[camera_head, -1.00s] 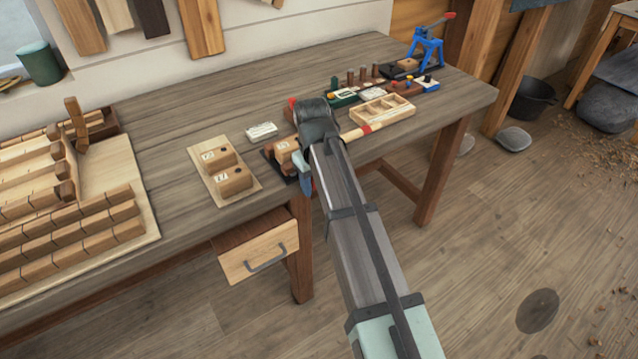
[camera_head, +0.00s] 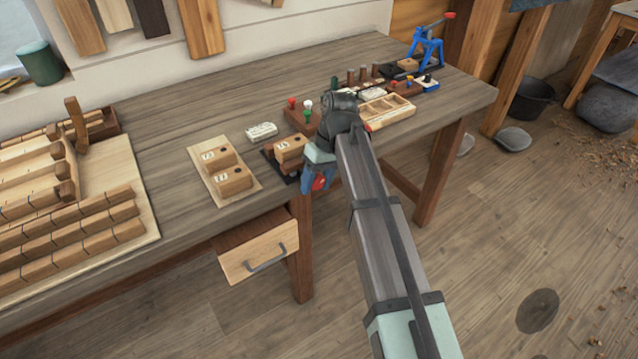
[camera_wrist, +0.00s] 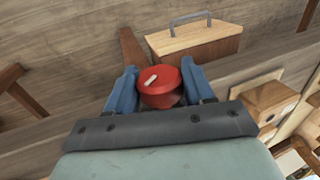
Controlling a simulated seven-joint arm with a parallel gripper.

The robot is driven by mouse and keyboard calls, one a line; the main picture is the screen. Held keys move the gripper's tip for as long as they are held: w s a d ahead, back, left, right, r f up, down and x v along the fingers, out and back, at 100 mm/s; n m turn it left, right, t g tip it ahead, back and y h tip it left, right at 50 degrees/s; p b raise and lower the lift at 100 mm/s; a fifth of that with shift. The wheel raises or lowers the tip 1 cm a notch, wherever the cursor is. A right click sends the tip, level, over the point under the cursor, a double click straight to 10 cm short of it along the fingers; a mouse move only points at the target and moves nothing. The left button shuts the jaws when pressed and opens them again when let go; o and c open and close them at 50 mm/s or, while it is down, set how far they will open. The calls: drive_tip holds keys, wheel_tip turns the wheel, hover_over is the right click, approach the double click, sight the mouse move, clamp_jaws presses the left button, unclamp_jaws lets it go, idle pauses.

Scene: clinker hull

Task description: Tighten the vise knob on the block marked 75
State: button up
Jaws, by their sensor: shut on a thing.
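The vise (camera_head: 276,163) stands near the front edge of the bench and holds a wooden block (camera_head: 289,148) with a white label, too small to read surely. The red vise knob (camera_head: 319,184) is at its right end, over the bench's front edge. My gripper (camera_head: 318,178) is at the knob with its blue fingers. In the wrist view, the round red knob (camera_wrist: 160,86) with a pale mark on its face sits between both fingers of my gripper (camera_wrist: 160,76), which is shut on it. The knob's shaft is hidden.
A board (camera_head: 207,190) with two labelled blocks lies left of the vise. A white card (camera_head: 261,131) lies behind it. A compartment tray (camera_head: 392,111) is to the right. A drawer (camera_head: 258,252) stands partly open below the bench. Open floor lies in front.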

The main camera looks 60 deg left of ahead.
drive_tip(key=shift+d, duration=0.1)
drive_tip(key=shift+f+g, duration=0.1)
drive_tip(key=shift+g, duration=1.7)
drive_tip(key=shift+s, duration=0.1)
drive_tip(key=o, duration=0.8)
